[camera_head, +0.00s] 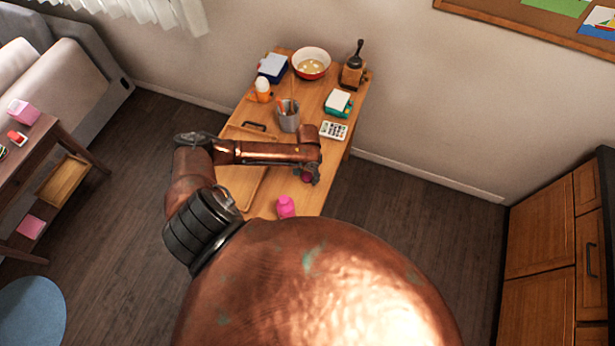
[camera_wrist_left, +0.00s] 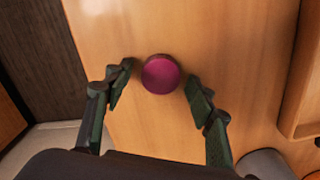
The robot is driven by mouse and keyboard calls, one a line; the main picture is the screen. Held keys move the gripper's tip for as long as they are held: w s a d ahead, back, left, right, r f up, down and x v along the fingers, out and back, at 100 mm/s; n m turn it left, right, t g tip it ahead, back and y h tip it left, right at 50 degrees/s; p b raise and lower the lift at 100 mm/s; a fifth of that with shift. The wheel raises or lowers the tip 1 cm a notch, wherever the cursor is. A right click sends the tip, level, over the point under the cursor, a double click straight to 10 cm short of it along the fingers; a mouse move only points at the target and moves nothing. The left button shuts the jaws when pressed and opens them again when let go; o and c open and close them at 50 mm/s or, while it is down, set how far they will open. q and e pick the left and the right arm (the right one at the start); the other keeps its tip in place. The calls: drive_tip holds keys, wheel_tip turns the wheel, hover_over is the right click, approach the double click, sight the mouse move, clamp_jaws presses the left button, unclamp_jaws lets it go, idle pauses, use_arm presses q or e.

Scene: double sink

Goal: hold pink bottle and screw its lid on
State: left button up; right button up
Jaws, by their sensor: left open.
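The pink bottle (camera_head: 285,206) stands on the wooden table near its front end, without a lid on top as far as I can see. A round, dark pink lid (camera_wrist_left: 161,73) lies on the table in the left wrist view; in the head view it is a small patch (camera_head: 307,178) partly hidden by my gripper. My left gripper (camera_head: 312,176) is open above the lid, with one finger on each side of it and small gaps between. The bottle does not show in the left wrist view. My right gripper is not in view.
A wooden tray (camera_wrist_left: 302,105) lies beside the lid, partly under my left arm in the head view. A pencil cup (camera_head: 289,119), calculator (camera_head: 333,130), bowl (camera_head: 311,64) and other items fill the table's far half. The table (camera_head: 318,196) is bare around the bottle.

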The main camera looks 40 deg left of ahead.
sight(308, 175)
use_arm(q)
drive_tip(key=c, duration=0.8)
wheel_tip(308, 175, up, 10)
drive_tip(key=shift+b, duration=0.45)
